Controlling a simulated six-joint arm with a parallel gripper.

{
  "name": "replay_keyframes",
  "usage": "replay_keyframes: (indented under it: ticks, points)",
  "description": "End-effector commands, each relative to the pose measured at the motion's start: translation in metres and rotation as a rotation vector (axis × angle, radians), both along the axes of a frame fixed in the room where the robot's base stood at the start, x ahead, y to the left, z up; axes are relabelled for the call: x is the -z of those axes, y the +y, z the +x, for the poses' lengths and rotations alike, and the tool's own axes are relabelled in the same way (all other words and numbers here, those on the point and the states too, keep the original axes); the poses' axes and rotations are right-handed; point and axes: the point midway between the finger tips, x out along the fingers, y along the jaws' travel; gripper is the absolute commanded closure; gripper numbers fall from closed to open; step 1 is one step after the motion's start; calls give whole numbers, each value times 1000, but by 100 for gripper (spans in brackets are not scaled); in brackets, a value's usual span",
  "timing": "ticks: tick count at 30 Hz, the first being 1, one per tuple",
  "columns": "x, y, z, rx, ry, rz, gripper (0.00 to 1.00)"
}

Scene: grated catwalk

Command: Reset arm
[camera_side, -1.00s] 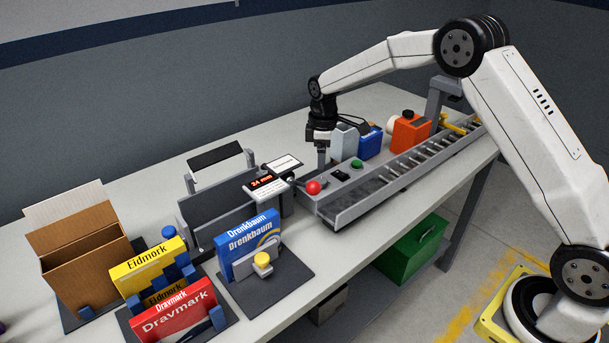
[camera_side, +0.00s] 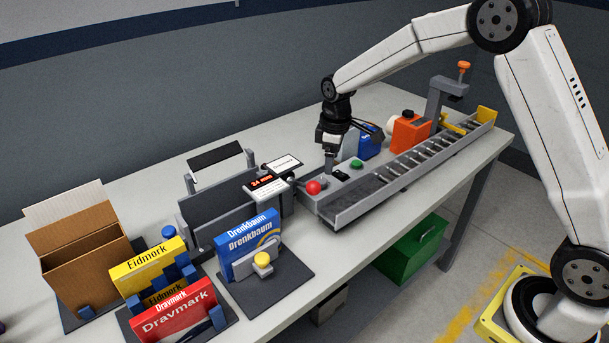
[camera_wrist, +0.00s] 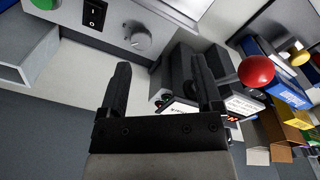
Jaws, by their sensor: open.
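My gripper (camera_side: 330,162) points down above the control box at the near end of the conveyor (camera_side: 395,180). It is open and empty. In the wrist view my gripper (camera_wrist: 160,70) shows two dark fingers spread apart with nothing between them. The control box carries a red ball knob (camera_side: 313,188), a green button (camera_side: 357,164) and a black switch (camera_side: 341,175). The red ball also shows in the wrist view (camera_wrist: 256,72), right of the fingers. A grey knob (camera_wrist: 140,38) and a rocker switch (camera_wrist: 95,12) show beyond the fingertips.
A grey fixture with a display (camera_side: 268,184) stands left of the control box. Blue, yellow and red boxes stand in holders front left, beside an open cardboard box (camera_side: 75,250). An orange container (camera_side: 409,133) stands behind the conveyor. A green bin (camera_side: 412,245) is under the table.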

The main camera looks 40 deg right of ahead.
Motion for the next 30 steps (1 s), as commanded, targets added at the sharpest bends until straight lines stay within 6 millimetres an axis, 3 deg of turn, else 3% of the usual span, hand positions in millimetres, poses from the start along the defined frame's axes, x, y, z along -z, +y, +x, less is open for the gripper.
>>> replay_keyframes:
  ticks: [14,24,30]
  points:
    - [-9,18,-102,295,-89,27,17]
    - [-3,27,-183,499,-146,64,17]
    - [2,29,-216,580,-169,83,17]
